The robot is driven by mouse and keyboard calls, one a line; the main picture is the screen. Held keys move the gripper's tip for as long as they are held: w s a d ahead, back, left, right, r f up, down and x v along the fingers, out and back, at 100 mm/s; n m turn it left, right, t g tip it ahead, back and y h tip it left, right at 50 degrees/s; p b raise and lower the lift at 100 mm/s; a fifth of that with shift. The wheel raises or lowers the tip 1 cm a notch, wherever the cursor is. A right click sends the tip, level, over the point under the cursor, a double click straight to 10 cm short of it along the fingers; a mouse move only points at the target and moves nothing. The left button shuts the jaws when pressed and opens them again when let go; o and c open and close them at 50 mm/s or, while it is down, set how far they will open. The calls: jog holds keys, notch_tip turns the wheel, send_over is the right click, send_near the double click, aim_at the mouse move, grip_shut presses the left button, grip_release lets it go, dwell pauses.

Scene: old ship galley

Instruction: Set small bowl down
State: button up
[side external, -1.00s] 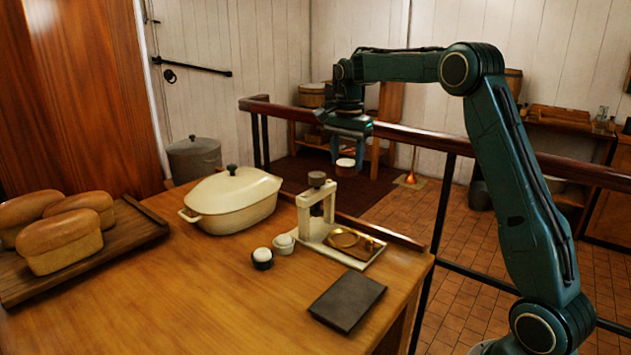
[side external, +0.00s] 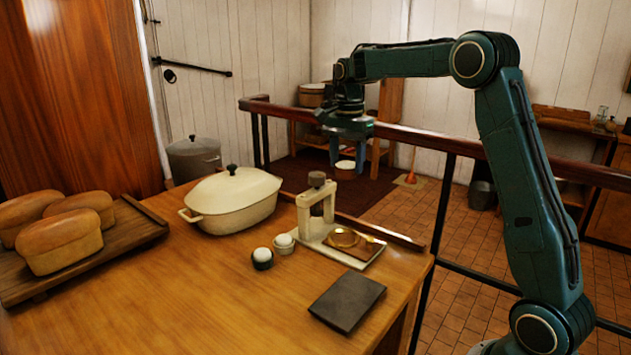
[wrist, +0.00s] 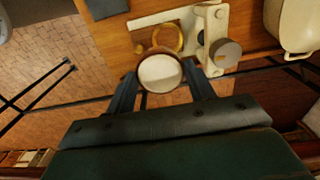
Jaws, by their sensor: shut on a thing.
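My gripper (side external: 346,158) is shut on a small bowl (side external: 345,170) with a pale inside and a brown rim. In the side view it is in the air, beyond the counter's back edge. In the wrist view the bowl (wrist: 160,73) sits upright between the two fingers and covers part of what lies below. A cream stand (side external: 318,208) with a post and knob is on the counter. A brass ring or dish (side external: 343,238) lies on the stand's brown board. In the wrist view the brass ring (wrist: 168,38) shows just past the bowl.
A cream lidded pot (side external: 234,205) stands left of the stand. Two small egg cups (side external: 262,259) with white tops stand in front, and a dark flat book or slab (side external: 346,302) lies at right. Loaves (side external: 60,240) sit on a wooden tray. A rail (side external: 450,143) runs behind the counter.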

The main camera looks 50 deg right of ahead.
jog(key=s+a, duration=1.1)
jog(key=shift+s+a+f, duration=0.15)
jog(key=shift+s+f, duration=0.05)
jog(key=shift+s, duration=0.1)
send_over(358, 287)
notch_tip(358, 287, down, 16)
jog(key=shift+r, duration=0.15)
jog(key=shift+f, duration=2.15)
jog(key=shift+f, duration=0.15)
jog(key=o, duration=1)
